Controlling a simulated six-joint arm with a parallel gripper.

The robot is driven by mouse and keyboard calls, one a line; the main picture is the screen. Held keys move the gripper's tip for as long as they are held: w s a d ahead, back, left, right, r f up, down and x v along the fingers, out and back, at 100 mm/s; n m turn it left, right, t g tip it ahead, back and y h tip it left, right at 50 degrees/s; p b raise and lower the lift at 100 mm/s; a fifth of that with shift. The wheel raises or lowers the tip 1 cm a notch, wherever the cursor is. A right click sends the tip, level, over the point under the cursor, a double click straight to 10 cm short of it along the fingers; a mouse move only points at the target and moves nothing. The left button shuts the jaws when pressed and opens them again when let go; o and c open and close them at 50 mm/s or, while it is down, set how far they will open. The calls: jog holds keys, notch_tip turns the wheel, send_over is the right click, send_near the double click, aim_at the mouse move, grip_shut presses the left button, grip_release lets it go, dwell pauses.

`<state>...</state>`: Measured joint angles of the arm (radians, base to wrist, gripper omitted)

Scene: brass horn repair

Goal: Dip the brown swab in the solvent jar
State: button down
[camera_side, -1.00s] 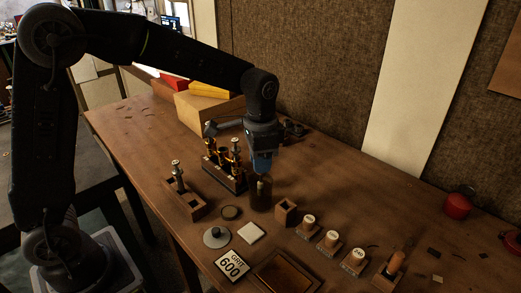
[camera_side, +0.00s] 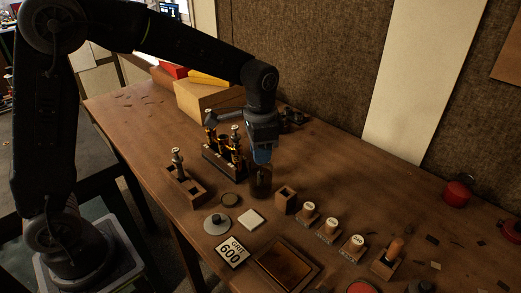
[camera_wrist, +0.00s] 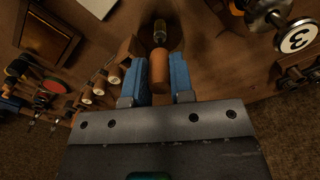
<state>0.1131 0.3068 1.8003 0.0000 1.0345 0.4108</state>
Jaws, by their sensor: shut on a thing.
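My gripper (camera_side: 261,158) points down, with its blue fingers directly over the dark solvent jar (camera_side: 260,183). In the wrist view, the fingers (camera_wrist: 162,82) are shut on the brown swab (camera_wrist: 159,72), a brown cylinder with a narrower, darker end pointing away from me. In the side view the fingertips are close to the jar's mouth. The swab's lower end is hidden by the fingers and dark glass there. I cannot tell how deep it sits or whether it touches the liquid.
An open wooden block (camera_side: 285,200) stands right of the jar. A dark rack with brass parts (camera_side: 225,162) stands close on the left. Labelled wooden pegs (camera_side: 308,213), a pale square (camera_side: 250,219) and a GRIT 600 card (camera_side: 231,252) lie nearer the front.

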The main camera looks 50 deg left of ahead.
jog(key=shift+f, duration=0.25)
dwell(0.6)
jog(key=shift+r, duration=0.1)
dwell(0.8)
jog(key=shift+r, duration=1.45)
notch_tip(320, 180, up, 11)
dwell(1.9)
jog(key=w+a+f+n, duration=0.6)
jog(key=w+a+f, duration=0.3)
jog(key=w+f, duration=0.2)
jog(key=shift+w+a+f, duration=0.25)
jog(key=shift+w+f, duration=0.05)
jog(key=shift+f, duration=0.25)
